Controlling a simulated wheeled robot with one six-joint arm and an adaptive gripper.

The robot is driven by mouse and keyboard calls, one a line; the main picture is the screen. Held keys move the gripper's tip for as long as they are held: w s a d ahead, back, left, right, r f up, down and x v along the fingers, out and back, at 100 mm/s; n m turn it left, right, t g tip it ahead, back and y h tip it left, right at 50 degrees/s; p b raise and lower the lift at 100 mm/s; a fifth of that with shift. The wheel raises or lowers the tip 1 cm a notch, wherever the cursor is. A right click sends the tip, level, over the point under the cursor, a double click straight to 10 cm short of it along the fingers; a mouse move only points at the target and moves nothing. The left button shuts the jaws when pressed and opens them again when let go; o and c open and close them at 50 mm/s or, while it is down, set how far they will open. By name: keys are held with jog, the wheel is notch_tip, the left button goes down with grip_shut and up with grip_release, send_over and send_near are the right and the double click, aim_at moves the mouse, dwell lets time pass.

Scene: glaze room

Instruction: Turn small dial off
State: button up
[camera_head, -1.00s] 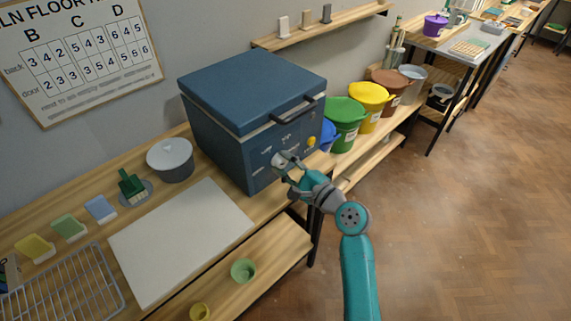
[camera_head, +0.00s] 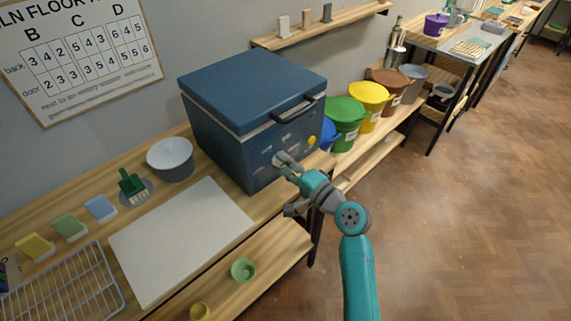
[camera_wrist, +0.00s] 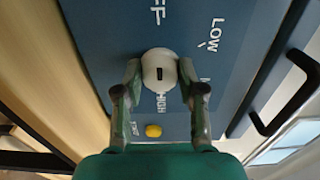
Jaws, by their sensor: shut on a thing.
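The small dial is a pale round knob on the front panel of the blue kiln (camera_head: 215,140). In the wrist view the dial (camera_wrist: 159,62) sits between my fingertips and bears a short black mark. Printed words stand around it: LOW to the upper right, HIGH below, and a partly cut-off word ending in FF above. My gripper (camera_wrist: 160,80) is shut on the dial, one finger on each side. In the head view my gripper (camera_head: 286,165) reaches the panel and partly hides the dial.
A yellow button (camera_wrist: 153,130) is on the same panel, near my fingers. The kiln's dark lid handle (camera_head: 294,110) juts out above. Coloured buckets, including a green one (camera_head: 345,118), stand to the right. A white board (camera_head: 180,240) lies on the bench to the left.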

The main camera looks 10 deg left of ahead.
jog(key=shift+a+r, duration=0.25)
jog(key=o, duration=1.1)
jog(key=shift+w+a+f, duration=0.1)
jog(key=shift+f, duration=0.1)
jog(key=shift+d, duration=0.25)
jog(key=v, duration=1.1)
jog(key=shift+s+d, duration=0.15)
jog(key=shift+s, duration=0.2)
